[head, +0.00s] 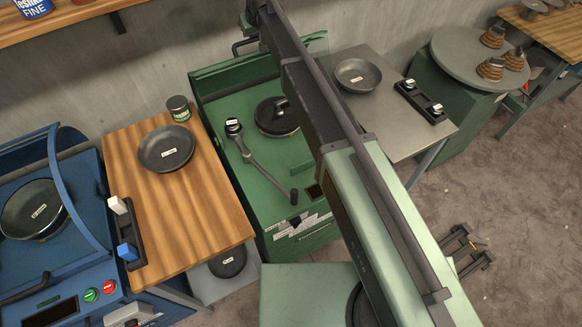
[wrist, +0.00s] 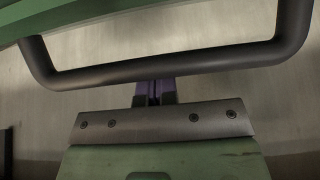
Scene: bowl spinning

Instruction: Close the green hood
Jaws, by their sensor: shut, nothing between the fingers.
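The green hood (head: 235,68) stands raised at the back of the green machine (head: 235,165), partly hidden behind my arm in the head view. Its dark handle (head: 243,47) sticks out at the back left. In the wrist view the handle (wrist: 165,74) crosses the picture as a wide bar, with a green edge of the hood (wrist: 90,12) above it. My gripper (wrist: 155,84) is shut and empty, its purple fingertips at the middle of the bar. Whether they touch it I cannot tell. In the head view my gripper is not clearly visible.
A wooden table (head: 215,215) with a black pan stands left of the machine, beside a blue machine (head: 75,215). A grey table (head: 405,140) with a bowl and switch box stands to the right. A wall rises close behind. A round table (head: 455,55) stands at the far right.

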